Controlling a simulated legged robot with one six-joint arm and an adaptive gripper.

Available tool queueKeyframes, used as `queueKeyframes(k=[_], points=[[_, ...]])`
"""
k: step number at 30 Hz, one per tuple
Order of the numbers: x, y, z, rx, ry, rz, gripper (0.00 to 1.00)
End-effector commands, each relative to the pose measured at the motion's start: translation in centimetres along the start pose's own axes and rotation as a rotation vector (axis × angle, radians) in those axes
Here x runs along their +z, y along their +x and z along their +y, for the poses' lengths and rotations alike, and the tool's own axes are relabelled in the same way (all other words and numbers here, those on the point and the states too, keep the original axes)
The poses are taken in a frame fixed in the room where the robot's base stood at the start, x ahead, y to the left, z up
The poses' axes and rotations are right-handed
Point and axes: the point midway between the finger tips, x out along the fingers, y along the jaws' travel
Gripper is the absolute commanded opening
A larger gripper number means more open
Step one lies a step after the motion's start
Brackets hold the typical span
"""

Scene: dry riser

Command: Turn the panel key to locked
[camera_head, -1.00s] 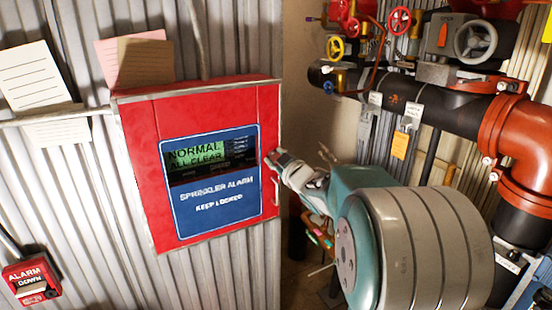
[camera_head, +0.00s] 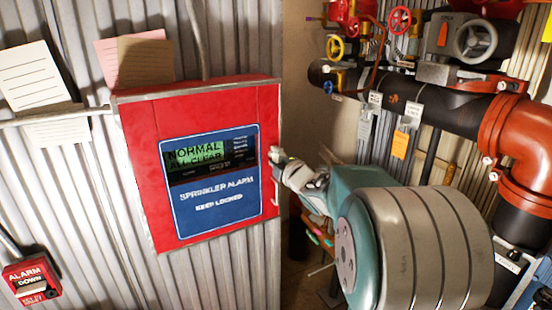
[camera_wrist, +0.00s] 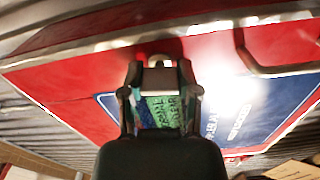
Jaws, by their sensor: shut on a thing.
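The red alarm panel (camera_head: 140,175) hangs on the corrugated wall, its door closed. Its screen (camera_head: 205,158) reads "NORMAL ALL CLEAR" above the words "SPRINKLER ALARM KEEP LOCKED". My gripper (camera_head: 275,157) is at the panel's right edge, above the lower end of the door handle (camera_head: 276,195). In the wrist view my gripper (camera_wrist: 155,80) is shut around a small pale metal piece (camera_wrist: 160,60) at the red panel's face, which looks like the key. In the head view the key is hidden by the fingers, and its turn angle cannot be told.
A red alarm box (camera_head: 32,280) is at lower left. Paper notes (camera_head: 35,75) hang left of and above the panel. Black and orange pipes (camera_head: 450,115) with valve wheels (camera_head: 475,40) fill the right side, behind and above my arm.

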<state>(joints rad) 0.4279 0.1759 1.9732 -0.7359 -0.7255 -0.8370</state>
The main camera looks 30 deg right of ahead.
Motion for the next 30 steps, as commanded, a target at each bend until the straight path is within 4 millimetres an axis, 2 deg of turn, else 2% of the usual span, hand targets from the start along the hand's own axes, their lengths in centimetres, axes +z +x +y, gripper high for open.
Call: queueKeyframes(k=[10,26,27,28,29,30], points=[[-0.11,0.02,-0.48,-0.009,-0.131,0.003,0.00],[-0.09,0.01,-0.65,-0.013,-0.152,0.003,0.00],[-0.08,0.01,-0.66,-0.013,-0.152,0.003,0.56],[-0.08,0.01,-0.66,-0.013,-0.152,0.002,0.69],[-0.07,0.01,-0.64,-0.013,-0.152,0.002,0.77],[-0.06,0.01,-0.59,-0.012,-0.152,0.002,0.77]])
